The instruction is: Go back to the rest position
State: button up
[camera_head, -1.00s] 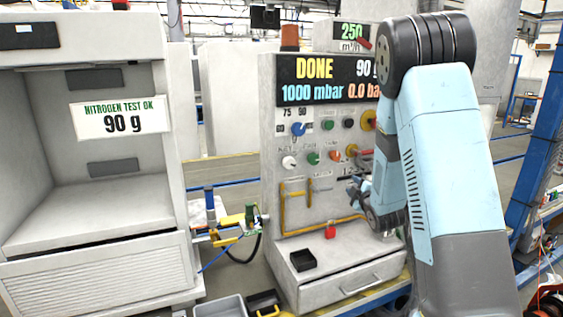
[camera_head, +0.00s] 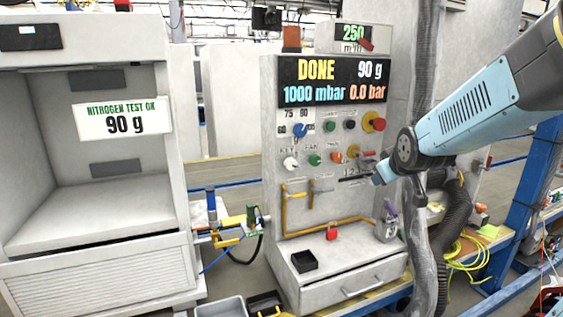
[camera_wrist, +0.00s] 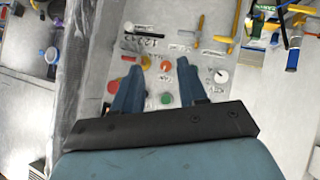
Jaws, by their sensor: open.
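My gripper (camera_head: 380,178) is in front of the right side of the grey charging station (camera_head: 269,160) in the head view. My light blue arm reaches in from the upper right. In the wrist view my gripper (camera_wrist: 158,66) has its two blue fingers apart with nothing between them. The station's panel, with a green button (camera_wrist: 166,99) and a white knob (camera_wrist: 220,76), shows beyond the fingers. In the head view the display (camera_head: 331,81) reads DONE, 90 g, 1000 mbar and 0.0 bar.
A grey cabinet (camera_head: 95,275) with a sign (camera_head: 123,118) reading NITROGEN TEST OK 90 g stands at the left. A thick grey hose (camera_head: 424,75) runs down by my gripper. A black tray (camera_head: 304,261) sits on the station's ledge. A blue post (camera_head: 535,175) stands at the right.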

jog(key=s+a+r+m+g, duration=0.1)
jog(key=s+m+g, duration=0.1)
jog(key=s, duration=1)
jog(key=s+a+r+m+g, duration=0.1)
jog(key=s+a+m+g, duration=0.1)
jog(key=s, duration=0.9)
jog(key=shift+s+r+m+g, duration=0.2)
jog(key=shift+s+m+g, duration=0.15)
jog(key=shift+m+g, duration=0.15)
